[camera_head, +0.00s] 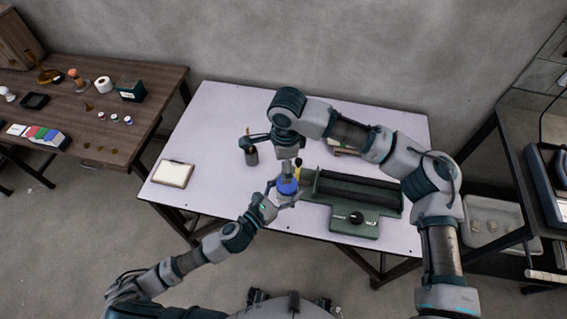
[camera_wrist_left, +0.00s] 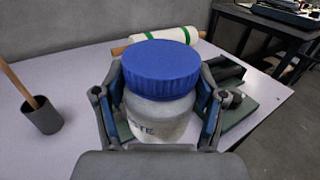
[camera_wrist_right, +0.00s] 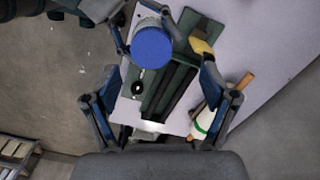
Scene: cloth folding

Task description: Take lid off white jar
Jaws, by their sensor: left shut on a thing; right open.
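A white jar (camera_wrist_left: 158,118) with a ribbed blue lid (camera_wrist_left: 160,66) stands upright in the left wrist view, with part of a printed label showing. The lid sits on the jar. My left gripper (camera_head: 278,198) is shut around the jar's white body, with one finger on each side below the lid. In the head view the blue lid (camera_head: 288,186) shows near the table's front edge, below my right arm's end. My right gripper (camera_wrist_right: 165,112) is open and empty; in its wrist view the blue lid (camera_wrist_right: 152,47) lies beyond the fingertips, apart from them.
A green device with a dark trough (camera_head: 350,222) stands right of the jar on the white table (camera_head: 215,205). A dark cup (camera_head: 251,156) and a framed pad (camera_head: 173,173) are to the left. A white roll with green bands (camera_wrist_left: 168,38) lies behind. The table's front left is clear.

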